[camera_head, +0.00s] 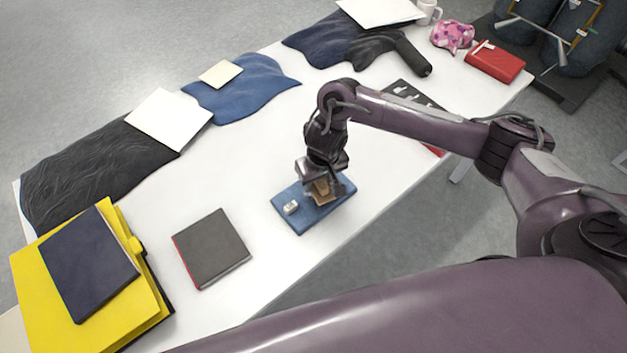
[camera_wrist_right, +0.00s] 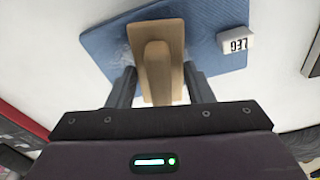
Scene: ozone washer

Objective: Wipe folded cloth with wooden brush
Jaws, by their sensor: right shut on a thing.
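The folded blue cloth (camera_head: 291,219) lies flat near the table's front edge in the head view. It also shows in the right wrist view (camera_wrist_right: 205,20). My right gripper (camera_head: 325,190) is over the cloth's right part. In the right wrist view its two fingers (camera_wrist_right: 157,88) are on either side of the wooden brush (camera_wrist_right: 155,55), shut on its handle. The brush's head is at the cloth; whether it presses on it is hard to tell. Pale marks show on the cloth beside the brush. My left gripper is not in view.
A small white lettered block (camera_head: 291,207) sits on the cloth. A dark book (camera_head: 211,248) lies to the left, and a yellow folder (camera_head: 40,275) with a navy book (camera_head: 90,262) lies farther left. Dark and blue garments line the far edge. The white table's middle is clear.

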